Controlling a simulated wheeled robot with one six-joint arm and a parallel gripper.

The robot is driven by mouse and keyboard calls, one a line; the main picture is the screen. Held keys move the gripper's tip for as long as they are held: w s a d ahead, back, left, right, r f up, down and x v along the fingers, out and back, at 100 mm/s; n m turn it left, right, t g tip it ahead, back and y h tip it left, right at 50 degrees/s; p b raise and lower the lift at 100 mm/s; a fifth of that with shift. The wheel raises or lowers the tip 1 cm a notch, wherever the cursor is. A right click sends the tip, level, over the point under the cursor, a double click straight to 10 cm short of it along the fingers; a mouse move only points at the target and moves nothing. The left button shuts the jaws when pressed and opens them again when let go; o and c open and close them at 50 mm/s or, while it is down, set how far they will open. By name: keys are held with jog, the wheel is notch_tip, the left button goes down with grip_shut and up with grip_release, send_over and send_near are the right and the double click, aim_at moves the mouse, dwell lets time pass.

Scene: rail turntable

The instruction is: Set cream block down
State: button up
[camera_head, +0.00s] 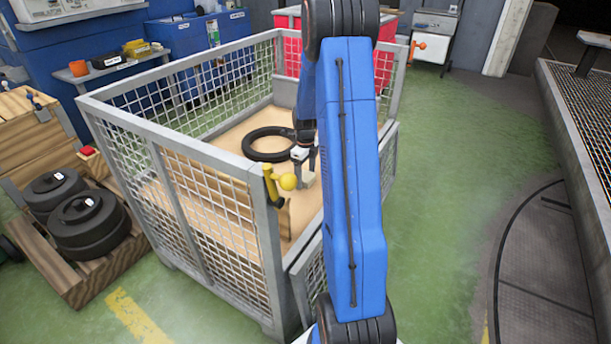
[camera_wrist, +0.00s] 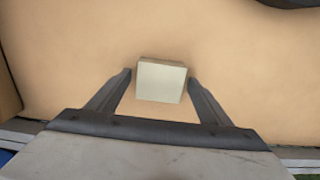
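The cream block (camera_wrist: 160,82) is in the middle of the wrist view, over the tan floor of the mesh crate. It is slightly turned. My gripper (camera_wrist: 160,76) has one finger on each side of it. A thin gap shows between the left finger and the block, and the right fingertip is very close to its side. The fingers look open. In the head view, the small pale block (camera_head: 306,180) shows just below my gripper (camera_head: 305,162), inside the crate and partly hidden by my blue arm. Whether it rests fully on the floor is hard to tell.
The grey mesh crate (camera_head: 205,163) has high walls around the block. A black ring (camera_head: 268,144) lies on its floor, behind my gripper. Black wheels (camera_head: 88,222) sit on a wooden pallet to the left.

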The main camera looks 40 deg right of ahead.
aim_at(306, 176)
jog(key=shift+r, duration=0.1)
notch_tip(306, 176, up, 12)
dwell(0.6)
jog(key=shift+s, duration=0.15)
dwell(0.5)
